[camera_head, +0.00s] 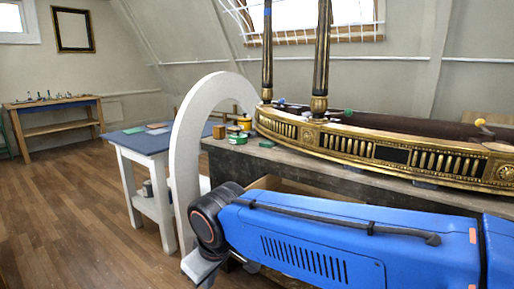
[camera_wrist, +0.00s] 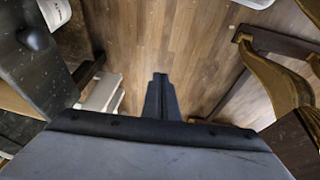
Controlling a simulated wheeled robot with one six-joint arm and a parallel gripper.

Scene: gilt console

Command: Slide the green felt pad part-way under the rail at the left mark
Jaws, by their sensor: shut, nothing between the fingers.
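The gilt rail (camera_head: 340,143) of the console runs along the dark workbench (camera_head: 235,155) in the head view. A small green piece (camera_head: 267,144), which looks like the felt pad, lies on the bench in front of the rail's left end. It seems apart from the rail, but it is too small to be sure. I cannot make out the left mark. My gripper (camera_wrist: 160,80) is shut and empty in the wrist view, pointing at the wooden floor. In the head view its fingers are hidden or out of frame. The wrist view does not show the pad.
Small tins (camera_head: 244,123) and a brown block (camera_head: 219,131) stand on the bench's left end. Two dark and gilt legs (camera_head: 320,60) rise from the console. A white arch (camera_head: 185,140) stands left of the bench. A white table with a blue top (camera_head: 140,140) is behind it. The floor at left is clear.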

